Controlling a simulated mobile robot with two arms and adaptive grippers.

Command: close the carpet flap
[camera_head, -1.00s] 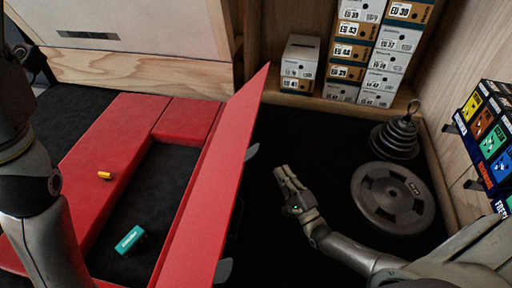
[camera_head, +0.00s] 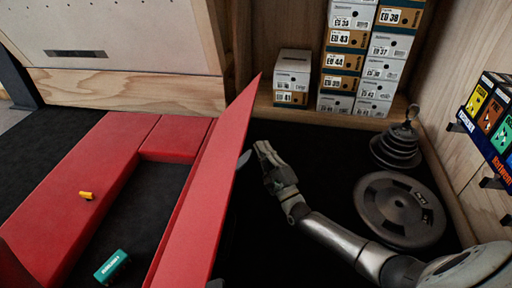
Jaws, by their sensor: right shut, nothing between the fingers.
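The red carpet flap (camera_head: 205,195) stands raised and tilted on the right side of a red padded frame (camera_head: 85,180). Dark hinges or brackets show at its right side. The frame surrounds a dark recess (camera_head: 150,205). My right gripper (camera_head: 262,150) is shut and empty, just to the right of the flap's far part, apart from it as far as I can tell. My left gripper is out of view.
A teal box (camera_head: 112,267) lies in the recess. A small yellow item (camera_head: 86,195) lies on the red frame. Stacked shoe boxes (camera_head: 350,60) stand at the back. A weight plate (camera_head: 400,209) and stacked weights (camera_head: 397,145) lie to the right.

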